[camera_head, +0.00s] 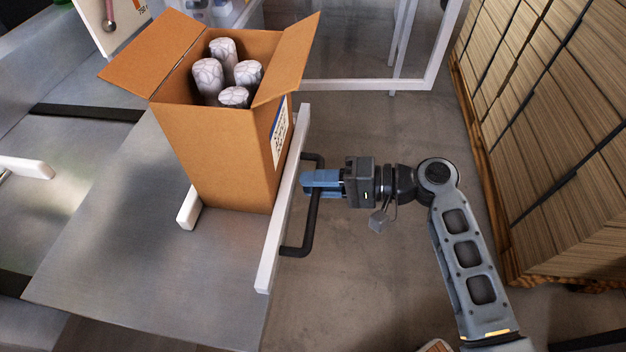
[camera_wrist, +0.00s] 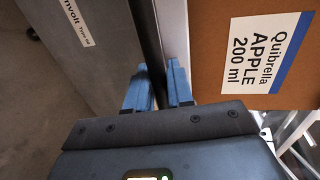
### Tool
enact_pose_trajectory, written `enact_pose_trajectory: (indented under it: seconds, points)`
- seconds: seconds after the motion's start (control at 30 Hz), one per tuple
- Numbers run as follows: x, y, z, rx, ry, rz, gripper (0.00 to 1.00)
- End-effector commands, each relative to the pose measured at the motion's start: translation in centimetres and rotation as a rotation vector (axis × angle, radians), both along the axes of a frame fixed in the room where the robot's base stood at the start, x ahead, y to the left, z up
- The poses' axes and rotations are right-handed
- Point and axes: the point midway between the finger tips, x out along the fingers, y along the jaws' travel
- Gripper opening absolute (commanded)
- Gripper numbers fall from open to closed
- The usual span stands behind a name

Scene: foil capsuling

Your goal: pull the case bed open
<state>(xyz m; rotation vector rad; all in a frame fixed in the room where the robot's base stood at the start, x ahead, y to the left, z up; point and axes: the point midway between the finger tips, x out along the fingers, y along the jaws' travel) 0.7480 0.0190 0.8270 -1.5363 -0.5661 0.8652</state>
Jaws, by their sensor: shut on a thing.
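The case bed (camera_head: 110,255) is a flat grey metal plate with a white rail (camera_head: 283,200) along its right edge. A black U-shaped handle (camera_head: 310,232) sticks out from that rail. My gripper (camera_head: 312,182) is shut on the upright bar of the handle, its blue fingers on either side of it. In the wrist view, the blue fingers (camera_wrist: 158,88) close about the dark handle bar (camera_wrist: 147,40). An open cardboard case (camera_head: 222,150) stands upright on the bed against the rail, holding several foil-topped bottles (camera_head: 222,75). Its label shows in the wrist view (camera_wrist: 265,50).
A short white block (camera_head: 189,208) stands at the case's left foot. Stacked cardboard (camera_head: 555,120) on a wooden pallet stands at the right. A white-framed clear guard (camera_head: 350,84) stands at the back. Bare floor (camera_head: 385,270) lies between the bed and the pallet.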

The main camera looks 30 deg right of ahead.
Motion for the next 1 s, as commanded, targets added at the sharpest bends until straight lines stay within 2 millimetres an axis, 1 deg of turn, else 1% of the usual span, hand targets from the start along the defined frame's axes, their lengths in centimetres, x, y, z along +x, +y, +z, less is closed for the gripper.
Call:
enact_pose_trajectory:
  seconds: [0.2,0.23,0.37,0.57,0.67,0.77,1.0]
  points:
    - [0.0,0.0,-0.1,-0.001,0.0,-0.002,0.0]
    - [0.0,0.0,-0.1,-0.001,0.0,-0.002,0.24]
    - [0.0,0.0,0.0,-0.001,0.0,-0.002,0.37]
    - [0.1,0.0,0.0,0.0,0.0,-0.001,0.37]
    - [-0.1,-0.3,0.0,0.0,0.0,-0.001,0.37]
    - [-0.8,-1.2,0.2,0.0,-0.001,-0.004,0.37]
    - [-3.2,-4.3,1.0,-0.002,0.0,-0.006,0.37]
